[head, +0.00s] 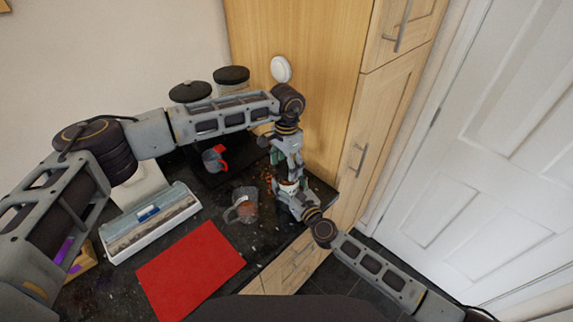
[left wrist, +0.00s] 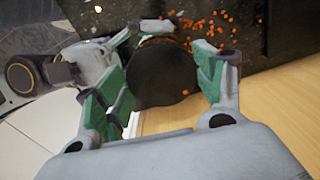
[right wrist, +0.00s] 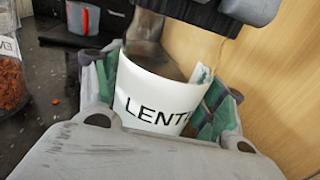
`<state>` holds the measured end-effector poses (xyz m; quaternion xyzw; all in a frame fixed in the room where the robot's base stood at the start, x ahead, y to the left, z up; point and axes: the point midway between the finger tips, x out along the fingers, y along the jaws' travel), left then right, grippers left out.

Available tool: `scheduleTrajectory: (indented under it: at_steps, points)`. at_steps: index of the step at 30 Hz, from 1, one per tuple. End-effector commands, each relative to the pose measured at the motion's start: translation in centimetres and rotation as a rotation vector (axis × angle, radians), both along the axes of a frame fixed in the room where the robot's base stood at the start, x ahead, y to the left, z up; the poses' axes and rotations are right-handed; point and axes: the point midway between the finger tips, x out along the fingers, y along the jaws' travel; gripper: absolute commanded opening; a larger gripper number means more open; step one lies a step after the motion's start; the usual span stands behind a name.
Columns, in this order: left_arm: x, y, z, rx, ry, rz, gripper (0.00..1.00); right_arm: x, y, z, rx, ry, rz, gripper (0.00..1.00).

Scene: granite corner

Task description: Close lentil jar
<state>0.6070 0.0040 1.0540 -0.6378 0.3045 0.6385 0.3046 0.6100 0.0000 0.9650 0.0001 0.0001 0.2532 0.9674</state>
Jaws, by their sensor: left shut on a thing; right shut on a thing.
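The lentil jar (right wrist: 150,95), with a white label reading "LENT", stands between the fingers of my right gripper (right wrist: 160,100), which is shut on it. In the head view my right gripper (head: 290,192) is at the counter's right end. My left gripper (head: 285,160) is just above it. In the left wrist view my left gripper (left wrist: 165,80) is shut on a round black lid (left wrist: 165,75). The lid hides most of the jar; a brownish rim shows past its far edge. I cannot tell whether lid and jar touch.
Orange lentils (left wrist: 210,25) lie scattered on the dark counter. A glass vessel with orange contents (head: 243,207) stands left of the grippers. A red-handled mug (head: 212,160), a red mat (head: 190,270) and a white tray (head: 150,225) are further left. A wooden cabinet (head: 300,50) borders the right.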

Motion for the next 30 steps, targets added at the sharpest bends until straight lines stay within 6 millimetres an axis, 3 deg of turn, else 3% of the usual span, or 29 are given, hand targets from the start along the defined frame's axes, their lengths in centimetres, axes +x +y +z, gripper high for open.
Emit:
scheduleTrajectory:
  at_steps: [2,3,7,20,30]
  points:
    - [0.2,0.1,0.1,0.000,-0.004,0.003,0.59,0.0,-0.1,-0.2,-0.001,0.003,-0.001,0.03]
    - [0.2,0.1,0.1,0.000,-0.004,0.004,0.74,0.0,-0.1,-0.2,-0.001,0.003,-0.001,0.03]
    - [0.1,0.1,0.1,0.000,-0.002,0.004,0.91,0.0,-0.1,-0.2,-0.001,0.003,0.000,0.03]
    - [0.1,0.0,0.3,0.000,-0.001,0.003,0.91,-0.1,0.0,-0.1,-0.001,0.002,0.000,0.03]
    - [0.1,0.0,3.0,0.000,-0.001,0.002,0.91,-0.1,0.0,-0.1,-0.001,0.002,0.001,0.03]
